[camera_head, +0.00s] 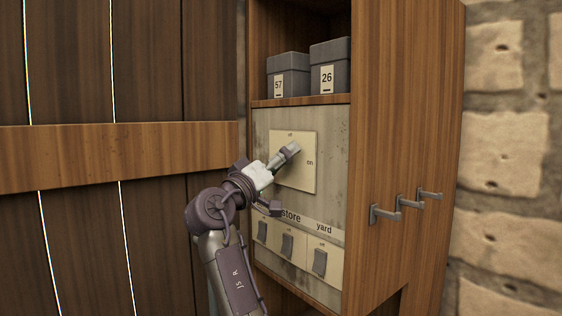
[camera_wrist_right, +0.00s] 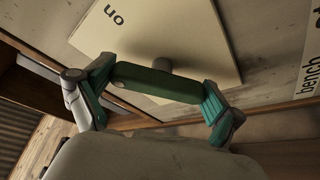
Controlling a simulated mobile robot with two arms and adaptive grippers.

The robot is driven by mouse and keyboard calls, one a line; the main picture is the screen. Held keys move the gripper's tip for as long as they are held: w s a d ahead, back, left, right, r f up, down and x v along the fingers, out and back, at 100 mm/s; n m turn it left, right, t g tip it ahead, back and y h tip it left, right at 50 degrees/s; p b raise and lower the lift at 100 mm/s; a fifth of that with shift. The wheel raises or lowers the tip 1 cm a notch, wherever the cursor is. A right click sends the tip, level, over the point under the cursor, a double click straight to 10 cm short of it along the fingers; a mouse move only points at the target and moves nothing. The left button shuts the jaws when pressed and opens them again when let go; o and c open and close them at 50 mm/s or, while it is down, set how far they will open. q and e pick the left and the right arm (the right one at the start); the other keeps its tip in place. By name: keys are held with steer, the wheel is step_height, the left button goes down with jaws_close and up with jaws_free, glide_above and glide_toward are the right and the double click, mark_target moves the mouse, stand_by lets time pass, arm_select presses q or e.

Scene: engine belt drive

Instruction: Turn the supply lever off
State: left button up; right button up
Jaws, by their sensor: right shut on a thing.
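The supply lever (camera_wrist_right: 155,82) is a dark green bar on a short round stem, standing out from a cream plate (camera_head: 305,180) on the cabinet's panel. The plate has a small label at its top, probably "off", and "on" at its right side. My right gripper (camera_head: 284,157) is at the plate and covers most of the lever in the head view. In the right wrist view, its two green-padded fingers close on the bar's two ends, so it is shut on the lever. The lever's exact angle is hard to tell. My left gripper is not in view.
Below the plate is a row of smaller grey switches (camera_head: 320,262) under labels such as "store" and "yard". Two grey boxes (camera_head: 329,66), numbered 57 and 26, stand on the shelf above. Hooks (camera_head: 384,212) stick out of the cabinet's right side. A wooden plank door (camera_head: 150,80) stands at left.

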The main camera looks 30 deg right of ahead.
steer(key=n, duration=0.1)
steer(key=n+t+y+p, duration=0.1)
steer(key=n+p, duration=0.1)
steer(key=shift+r+n+t, duration=0.25)
steer(key=shift+n+t, duration=0.05)
steer(key=shift+n, duration=0.1)
steer(key=n+y+p, duration=0.1)
steer(key=n+p, duration=0.2)
steer(key=n+y+p, duration=0.1)
steer(key=n+p, duration=0.2)
steer(key=shift+r+y+p, duration=0.1)
steer(key=shift+y+p, duration=0.2)
steer(key=shift+y, duration=0.1)
steer(key=shift+f+n+y+p, duration=0.2)
steer(key=shift+n+y+p, duration=0.2)
steer(key=shift+n+p, duration=0.75)
steer(key=o, duration=0.8)
steer(key=shift+f, duration=0.15)
steer(key=v, duration=1.2)
